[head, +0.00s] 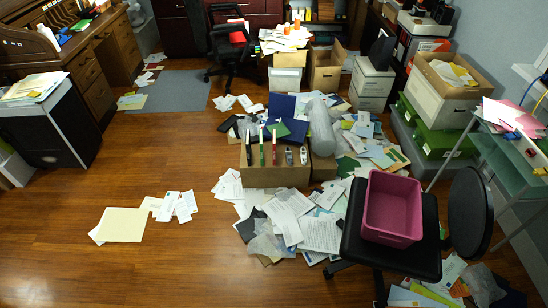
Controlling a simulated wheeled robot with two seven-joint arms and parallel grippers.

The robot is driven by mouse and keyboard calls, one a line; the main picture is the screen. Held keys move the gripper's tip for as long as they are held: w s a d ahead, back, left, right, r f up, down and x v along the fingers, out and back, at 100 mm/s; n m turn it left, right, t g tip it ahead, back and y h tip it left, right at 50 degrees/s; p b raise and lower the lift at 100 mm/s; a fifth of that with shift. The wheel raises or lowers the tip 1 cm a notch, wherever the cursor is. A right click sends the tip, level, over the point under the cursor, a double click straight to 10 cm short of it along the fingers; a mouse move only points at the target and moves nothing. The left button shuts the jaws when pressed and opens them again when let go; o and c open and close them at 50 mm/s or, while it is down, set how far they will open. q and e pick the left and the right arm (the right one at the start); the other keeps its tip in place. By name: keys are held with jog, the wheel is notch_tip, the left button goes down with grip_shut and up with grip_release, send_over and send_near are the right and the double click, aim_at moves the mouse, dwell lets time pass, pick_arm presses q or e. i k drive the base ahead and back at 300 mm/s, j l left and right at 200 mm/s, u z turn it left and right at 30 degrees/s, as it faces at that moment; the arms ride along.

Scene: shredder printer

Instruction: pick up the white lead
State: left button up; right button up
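Several slim upright items stand along the front of a brown cardboard box (275,177) in the middle of the floor. From left to right there is a dark one with a white top (248,148), a green one with a white top (262,150) and a red one with a white top (274,150). Two shorter pale white-grey items (289,156) (303,155) stand at the right. They are too small to tell which is the white lead. Neither of my grippers is in view.
A pink bin (392,208) sits on a black office chair (365,255) at front right. Loose papers (300,220) cover the floor around the box. A glass side table (505,165) stands at the right. The wooden floor (165,170) at left is mostly clear.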

aim_at(303, 153)
jog(key=i+z, duration=0.1)
jog(key=z, duration=0.6)
jog(key=i+j+z, duration=0.45)
jog(key=j, duration=0.2)
jog(key=i+j+z, duration=0.2)
jog(key=j, duration=0.15)
jog(key=j+z, duration=0.25)
jog(key=j, duration=0.15)
jog(key=i+j+z, duration=0.2)
jog(key=j, duration=0.2)
jog(key=i+j, duration=0.1)
jog(key=j, duration=0.6)
jog(key=i+j, duration=0.1)
jog(key=j, duration=0.6)
jog(key=i+j+z, duration=0.1)
jog(key=j, duration=0.6)
